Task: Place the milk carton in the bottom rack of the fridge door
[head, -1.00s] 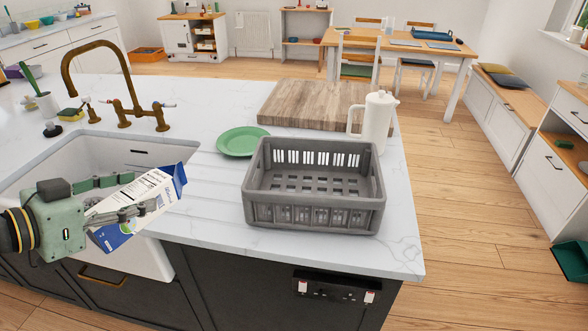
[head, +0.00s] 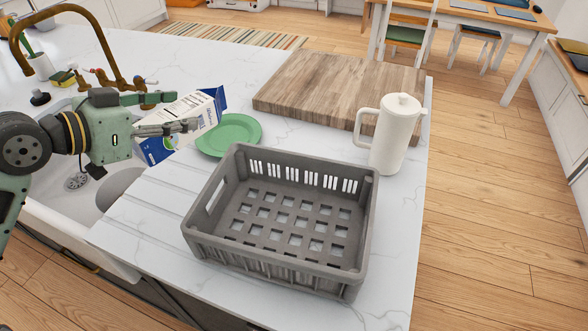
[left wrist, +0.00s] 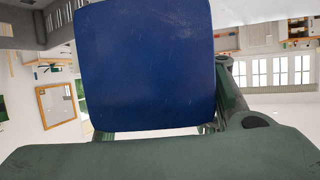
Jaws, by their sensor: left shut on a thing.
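The milk carton (head: 207,112) is white and blue and lies tilted in my left gripper (head: 180,115), at the left of the head view. The gripper's fingers are shut on it, above the counter between the sink and the green plate. In the left wrist view the blue end of the carton (left wrist: 146,65) fills the middle between the fingers. No fridge or door rack shows in the head view. My right gripper is in neither view.
A grey, empty plastic crate (head: 200,240) stands on the white counter (head: 130,215). Behind it are a green plate (head: 238,137), a wooden board (head: 320,85) and a white jug (head: 395,135). The sink (head: 60,215) and brass tap (head: 75,15) are at the left. Wooden floor (head: 480,220) is clear at the right.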

